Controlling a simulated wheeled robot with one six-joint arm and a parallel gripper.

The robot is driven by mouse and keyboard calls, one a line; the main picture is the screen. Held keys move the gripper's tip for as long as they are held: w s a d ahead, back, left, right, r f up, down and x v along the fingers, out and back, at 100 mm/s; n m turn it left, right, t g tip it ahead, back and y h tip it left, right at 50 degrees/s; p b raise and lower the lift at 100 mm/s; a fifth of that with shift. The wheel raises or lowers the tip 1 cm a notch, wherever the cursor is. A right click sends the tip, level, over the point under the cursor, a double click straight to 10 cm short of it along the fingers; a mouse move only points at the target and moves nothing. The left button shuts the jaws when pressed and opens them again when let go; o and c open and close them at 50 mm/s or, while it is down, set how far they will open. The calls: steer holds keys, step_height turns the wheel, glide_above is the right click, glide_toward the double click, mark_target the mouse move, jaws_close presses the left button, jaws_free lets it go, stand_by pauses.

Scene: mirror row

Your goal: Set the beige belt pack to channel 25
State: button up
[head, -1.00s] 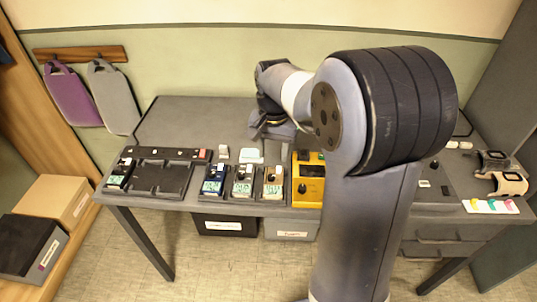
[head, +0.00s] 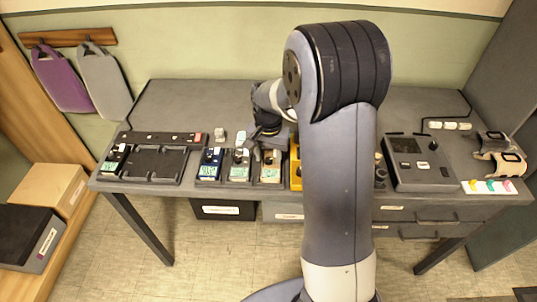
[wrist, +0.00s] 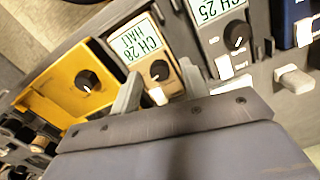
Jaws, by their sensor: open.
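The beige belt pack (head: 271,168) stands in the desk row between a light grey pack (head: 240,166) and the yellow unit (head: 295,170). In the wrist view the beige pack (wrist: 173,85) shows a lit display that seems to read CH 28 HALL, with a dark round knob and a small white switch below it. My gripper (wrist: 160,88) is open and empty. The gripper (head: 268,151) also shows in the head view.
A blue pack (head: 209,165) and a black tray (head: 155,166) are farther left. A black console (head: 418,165) stands at right. The desk behind the row is mostly clear.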

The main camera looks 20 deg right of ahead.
steer(key=shift+c, duration=0.2)
jaws_close()
stand_by(0.3)
steer(key=shift+n, duration=3.9)
